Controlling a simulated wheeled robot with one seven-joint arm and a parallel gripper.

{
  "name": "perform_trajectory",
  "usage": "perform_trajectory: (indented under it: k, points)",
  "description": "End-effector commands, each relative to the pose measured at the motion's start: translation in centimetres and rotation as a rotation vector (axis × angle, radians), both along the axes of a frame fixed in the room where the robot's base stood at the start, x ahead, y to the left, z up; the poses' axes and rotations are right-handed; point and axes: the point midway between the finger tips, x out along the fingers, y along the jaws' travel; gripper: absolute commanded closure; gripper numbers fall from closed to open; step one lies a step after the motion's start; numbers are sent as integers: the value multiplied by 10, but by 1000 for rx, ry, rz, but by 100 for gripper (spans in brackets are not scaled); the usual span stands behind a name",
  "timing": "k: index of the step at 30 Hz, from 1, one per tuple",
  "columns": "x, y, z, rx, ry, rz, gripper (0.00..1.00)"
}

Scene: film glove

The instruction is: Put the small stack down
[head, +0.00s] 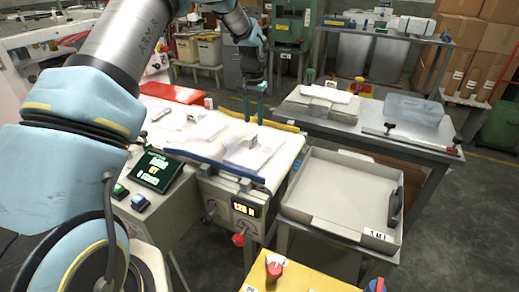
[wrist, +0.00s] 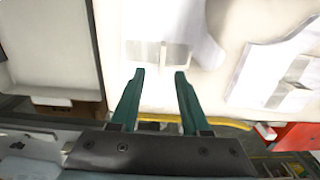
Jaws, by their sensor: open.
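My gripper (head: 254,108) hangs over the far edge of the white belt, its two green fingers pointing down. In the wrist view my gripper (wrist: 157,73) is open, with nothing between the fingers. A small white stack (head: 245,157) with a grey piece on it lies on the belt, nearer the camera than the fingers. It also shows just beyond the fingertips in the wrist view (wrist: 150,85), with the grey piece (wrist: 158,53) ahead of the gap. I cannot tell the exact height of the fingers above it. A second white stack (head: 200,130) lies further left.
An empty pale tray (head: 335,198) with a dark handle stands right of the belt. A grey table (head: 360,133) behind holds white sheets (head: 327,94) and a clear bag (head: 413,108). A red plate (head: 172,92) lies at the belt's far left. A yellow bar (head: 273,122) edges the belt.

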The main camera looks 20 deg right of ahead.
Motion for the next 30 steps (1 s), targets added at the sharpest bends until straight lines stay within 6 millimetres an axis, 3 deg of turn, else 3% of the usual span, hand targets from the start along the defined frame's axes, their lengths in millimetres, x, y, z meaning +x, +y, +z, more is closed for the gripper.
perform_trajectory:
  k: [6, 13, 21, 30]
  points:
    - [0, 1, -29, 2, 1, 1, 54]
    - [0, 2, -45, 2, 1, 2, 54]
    - [2, 2, -81, 0, 0, 3, 54]
    - [2, 2, -88, -1, -2, 3, 54]
